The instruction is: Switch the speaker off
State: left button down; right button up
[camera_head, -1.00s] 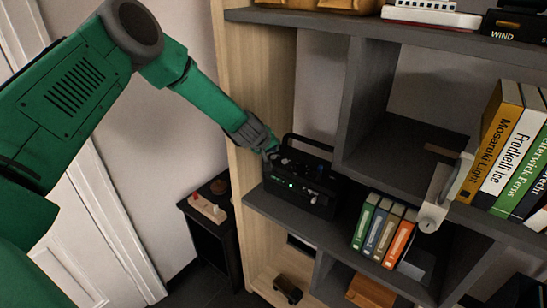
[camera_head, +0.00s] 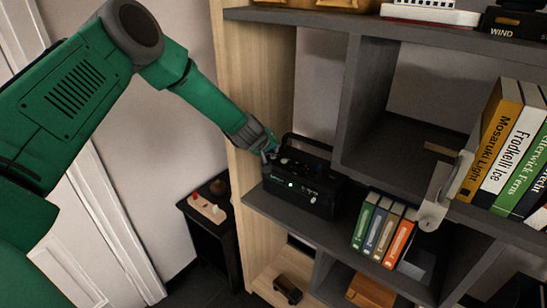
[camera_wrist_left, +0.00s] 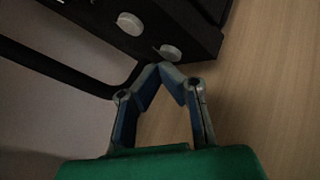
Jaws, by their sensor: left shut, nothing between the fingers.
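The speaker (camera_head: 304,187) is a black box with a carry handle, standing on a grey shelf in the head view. A small green light glows on its front, and knobs sit on its top. My left gripper (camera_head: 267,150) is at the top left corner of the speaker. In the left wrist view the fingertips of my left gripper (camera_wrist_left: 160,68) meet with nothing between them, close beside a pale round knob (camera_wrist_left: 170,51) on the speaker (camera_wrist_left: 185,22). I cannot tell whether they touch it. My right gripper is not in view.
Several books (camera_head: 383,232) stand right of the speaker on the same shelf. The wooden side panel (camera_head: 240,110) of the shelf unit is close on the left. A dark small table (camera_head: 215,235) stands on the floor left of the unit. More books (camera_head: 510,145) are at the right.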

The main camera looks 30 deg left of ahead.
aim_at(273, 156)
pick_arm(q)
jog(key=shift+f+b, duration=0.3)
jog(key=shift+f, duration=0.1)
dwell(0.3)
jog(key=shift+r, duration=0.1)
jog(key=shift+d+r+p, duration=0.1)
jog(key=shift+r+p, duration=0.6)
jog(key=shift+r, duration=0.05)
notch_tip(273, 156, up, 5)
jog(key=p, duration=0.4)
jog(key=shift+r, duration=0.1)
dwell(0.3)
dwell(0.5)
